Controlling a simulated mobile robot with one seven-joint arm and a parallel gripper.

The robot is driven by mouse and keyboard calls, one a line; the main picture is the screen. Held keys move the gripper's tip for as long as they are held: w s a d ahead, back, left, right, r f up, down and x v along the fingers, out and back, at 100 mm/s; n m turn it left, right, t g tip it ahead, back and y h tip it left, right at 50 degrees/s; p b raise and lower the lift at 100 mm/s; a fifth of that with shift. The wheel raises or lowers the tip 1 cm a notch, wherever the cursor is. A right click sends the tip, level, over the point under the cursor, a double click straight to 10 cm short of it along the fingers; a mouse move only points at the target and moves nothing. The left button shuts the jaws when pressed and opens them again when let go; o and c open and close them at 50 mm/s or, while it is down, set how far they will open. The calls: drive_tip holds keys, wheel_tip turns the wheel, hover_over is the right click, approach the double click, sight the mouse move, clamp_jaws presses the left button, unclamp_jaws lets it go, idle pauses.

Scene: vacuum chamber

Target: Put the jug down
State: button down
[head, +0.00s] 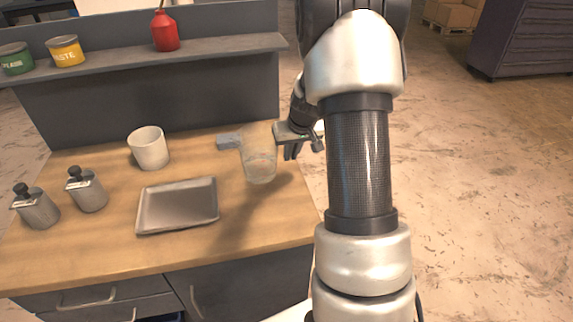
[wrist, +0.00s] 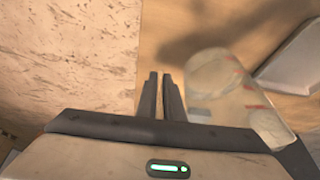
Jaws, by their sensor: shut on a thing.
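A clear see-through jug (head: 259,165) is over the right part of the wooden worktop (head: 110,262) in the head view. It looks roughly upright there. In the wrist view the jug (wrist: 228,95) is just right of my fingers, with faint red marks on its side. In the wrist view my gripper (wrist: 165,78) shows two dark fingers close together. The part pinched between them is hard to make out. I cannot tell whether the jug's base touches the worktop.
A grey metal tray (head: 177,228) lies left of the jug. A small blue-grey block (head: 229,140) is close behind it. A shelf (head: 150,55) holds cans. Bare wood lies in front of the jug.

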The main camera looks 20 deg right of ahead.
sight(291, 161)
drive_tip(key=shift+f, duration=2.1)
drive_tip(key=shift+f+b, duration=0.15)
drive_tip(key=shift+b, duration=0.15)
drive_tip(key=c, duration=1.9)
unclamp_jaws()
